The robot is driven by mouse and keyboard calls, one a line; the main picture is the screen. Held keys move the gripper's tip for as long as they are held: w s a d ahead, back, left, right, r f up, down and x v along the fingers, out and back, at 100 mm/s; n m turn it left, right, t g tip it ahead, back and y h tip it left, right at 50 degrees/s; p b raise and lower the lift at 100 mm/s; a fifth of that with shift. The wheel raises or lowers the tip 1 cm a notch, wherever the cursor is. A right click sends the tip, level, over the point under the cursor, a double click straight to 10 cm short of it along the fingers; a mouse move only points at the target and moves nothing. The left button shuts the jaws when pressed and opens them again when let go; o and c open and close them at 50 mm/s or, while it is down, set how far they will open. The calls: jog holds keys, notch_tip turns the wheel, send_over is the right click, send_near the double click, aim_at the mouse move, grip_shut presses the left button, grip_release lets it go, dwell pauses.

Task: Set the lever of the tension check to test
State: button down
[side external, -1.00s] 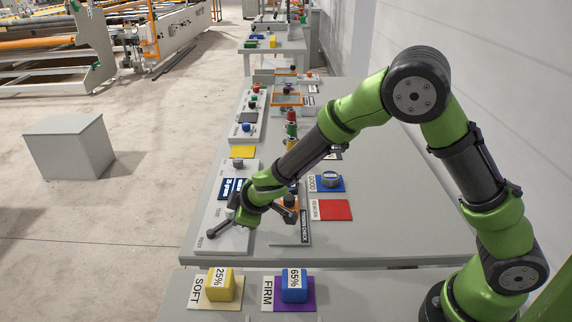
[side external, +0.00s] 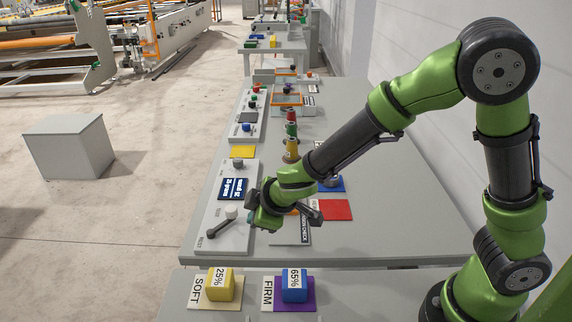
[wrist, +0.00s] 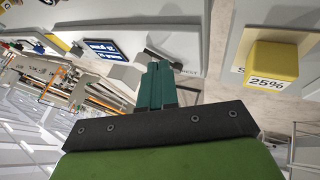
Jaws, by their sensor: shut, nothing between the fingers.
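The tension check is a light grey panel (side external: 213,215) at the left edge of the table. Its lever (side external: 220,224) is a dark bar on a pale round hub, with its free end pointing to the lower left. Small labels lie beside the lever, too small to read surely. The panel has a dark blue display (side external: 233,188) and a grey knob (side external: 238,164). My gripper (side external: 251,218) is shut and empty, just right of the lever hub and apart from the lever bar. In the wrist view the shut teal fingers (wrist: 158,85) partly hide the lever (wrist: 160,56).
A yellow block (side external: 220,286) and a blue block (side external: 294,288) sit on pads at the front. A red pad (side external: 336,209) lies right of my gripper. Coloured spools (side external: 291,140) stand behind it.

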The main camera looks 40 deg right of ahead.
jog(key=shift+d+v, duration=0.25)
jog(key=shift+v, duration=0.85)
jog(key=shift+d+v, duration=0.25)
jog(key=shift+v, duration=0.8)
jog(key=s+d+r+m+y, duration=0.1)
jog(key=s+d+r+m, duration=0.4)
jog(key=s, duration=0.3)
jog(key=s+d+r+m+y, duration=0.1)
jog(key=s+d+r+m, duration=0.4)
jog(key=s+r+m, duration=0.2)
jog(key=shift+s+r+m, duration=0.3)
jog(key=shift+s+r, duration=0.05)
jog(key=shift+s, duration=0.6)
jog(key=c, duration=1.8)
grip_release()
jog(key=shift+d, duration=0.1)
